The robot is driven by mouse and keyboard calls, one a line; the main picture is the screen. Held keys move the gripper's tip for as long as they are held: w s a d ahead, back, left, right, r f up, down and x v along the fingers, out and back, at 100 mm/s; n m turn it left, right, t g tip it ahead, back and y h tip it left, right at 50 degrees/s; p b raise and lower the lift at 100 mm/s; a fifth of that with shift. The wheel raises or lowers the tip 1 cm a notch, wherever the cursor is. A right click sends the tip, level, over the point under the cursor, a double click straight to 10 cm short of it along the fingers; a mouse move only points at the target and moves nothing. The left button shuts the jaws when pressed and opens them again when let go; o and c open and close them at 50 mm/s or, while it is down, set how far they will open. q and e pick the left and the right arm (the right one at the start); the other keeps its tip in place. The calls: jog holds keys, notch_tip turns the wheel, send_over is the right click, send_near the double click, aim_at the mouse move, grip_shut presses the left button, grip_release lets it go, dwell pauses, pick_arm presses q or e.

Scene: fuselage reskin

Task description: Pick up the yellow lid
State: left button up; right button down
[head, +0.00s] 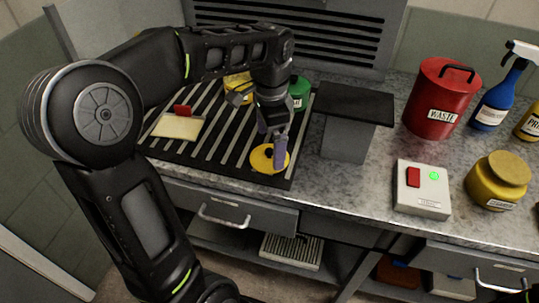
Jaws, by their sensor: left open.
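The yellow lid (262,160) is a round disc with a dark spot on it. It lies flat near the front right corner of the dark slatted rack (222,160) on the counter. My left gripper (272,146) points down right above the lid, with its fingers apart. My right gripper is out of view.
On the rack are a red-handled cream brush (176,127), a green-lidded jar (299,92) and a yellow container (238,84), partly hidden. A dark stand (345,138), white switch box (422,189), red waste bin (440,98) and yellow jar (497,180) stand to the right.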

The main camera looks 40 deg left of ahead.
aim_at(270, 150)
pick_arm(q)
jog(key=shift+f, duration=1.4)
jog(key=c, duration=1.2)
jog(key=shift+o, duration=0.2)
jog(key=shift+r, duration=0.15)
notch_tip(270, 150, up, 10)
jog(key=p, duration=0.1)
